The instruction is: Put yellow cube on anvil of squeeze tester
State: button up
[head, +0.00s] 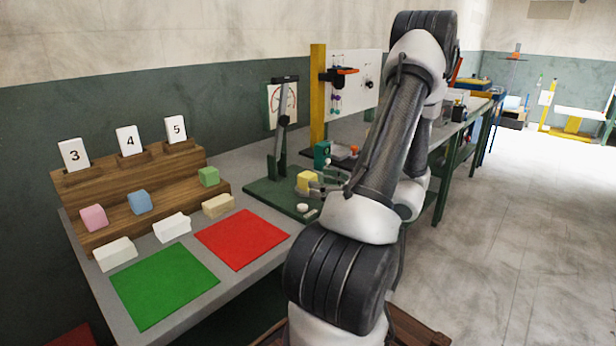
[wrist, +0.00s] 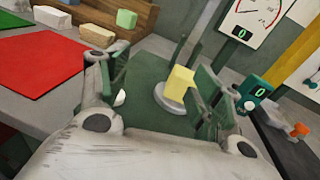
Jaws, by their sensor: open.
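The yellow cube (head: 307,180) is at the squeeze tester (head: 284,125), which has a green base, an upright post and a dial board. In the wrist view the cube (wrist: 180,84) appears to rest on the round grey anvil (wrist: 165,100), looking slightly tilted. The cube hides part of the anvil. My gripper (wrist: 158,80) is open, with its fingers on either side of the cube. The right finger is close to the cube; I cannot tell if they touch. A clear gap lies toward the left finger. In the head view my gripper (head: 325,187) is partly hidden by my arm.
A white button (head: 302,208) sits on the tester's base. Red (head: 243,238) and green (head: 163,285) mats lie in front. A wooden stepped rack (head: 140,195) holds pink, blue and green cubes and number cards. A teal device with a readout (wrist: 252,92) stands right of my gripper.

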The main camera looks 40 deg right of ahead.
jog(key=w+a+r+n+g+y, duration=0.1)
jog(key=a+r+n+g+y, duration=0.1)
jog(key=a+n+g+y, duration=0.3)
jog(key=a+r+n, duration=0.3)
jog(key=a, duration=0.5)
jog(key=s+a+r+n+g, duration=0.3)
jog(key=s+a+n+g, duration=0.45)
jog(key=a+n, duration=0.3)
jog(key=s+r+n+h, duration=0.5)
jog(key=r+n+h, duration=0.3)
jog(key=n, duration=0.6)
jog(key=shift+s+h, duration=0.15)
jog(key=shift+h, duration=0.45)
